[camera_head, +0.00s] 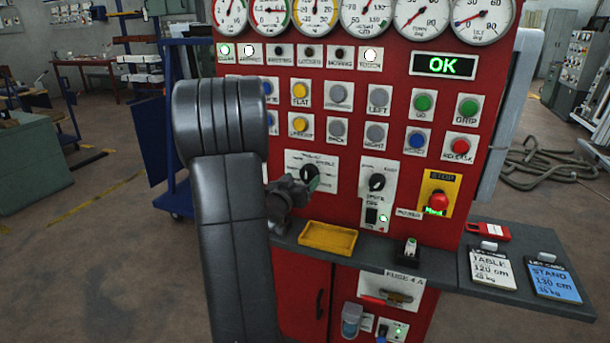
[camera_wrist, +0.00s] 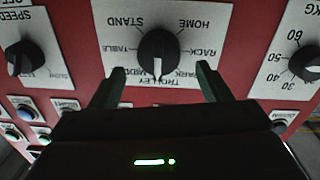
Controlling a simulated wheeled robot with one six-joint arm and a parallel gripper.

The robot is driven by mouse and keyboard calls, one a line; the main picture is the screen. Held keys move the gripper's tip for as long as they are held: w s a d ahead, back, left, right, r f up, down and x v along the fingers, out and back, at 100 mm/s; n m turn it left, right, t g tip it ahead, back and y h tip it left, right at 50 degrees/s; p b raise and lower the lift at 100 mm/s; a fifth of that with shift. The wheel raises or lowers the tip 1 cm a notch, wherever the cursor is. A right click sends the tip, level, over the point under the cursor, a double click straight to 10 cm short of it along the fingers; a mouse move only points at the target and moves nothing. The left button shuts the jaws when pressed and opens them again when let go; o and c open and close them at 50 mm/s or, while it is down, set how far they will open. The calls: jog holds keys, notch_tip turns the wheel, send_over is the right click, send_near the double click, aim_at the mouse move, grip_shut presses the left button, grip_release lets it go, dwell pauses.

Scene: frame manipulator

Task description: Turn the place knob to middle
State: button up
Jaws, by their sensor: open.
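The place knob (camera_wrist: 158,50) is a black round knob on a white plate (camera_wrist: 212,47) on the red panel. Its labels appear upside down in the wrist view, among them STAND, HOME, TABLE, RACK, PARK and TROLLEY. My gripper (camera_wrist: 160,70) is open, with one dark green finger on each side of the knob's lower part and gaps between. In the head view my gripper (camera_head: 303,186) is close to the knob (camera_head: 310,173), partly covering its plate.
A speed knob (camera_wrist: 25,58) and a KG knob (camera_wrist: 304,63) flank the plate in the wrist view. A yellow tray (camera_head: 328,238) lies on the ledge below my gripper. A red stop button (camera_head: 438,202) is further right. Several push buttons sit above. The display (camera_head: 444,65) reads OK.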

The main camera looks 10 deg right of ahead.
aim_at(307, 176)
jog(key=shift+x, duration=1.9)
jog(key=c, duration=1)
jog(key=shift+f, duration=0.1)
jog(key=m+b, duration=0.4)
jog(key=m, duration=0.1)
jog(key=shift+s+d, duration=0.1)
jog(key=shift+d, duration=0.05)
jog(key=shift+m+b, duration=0.9)
jog(key=shift+m, duration=0.8)
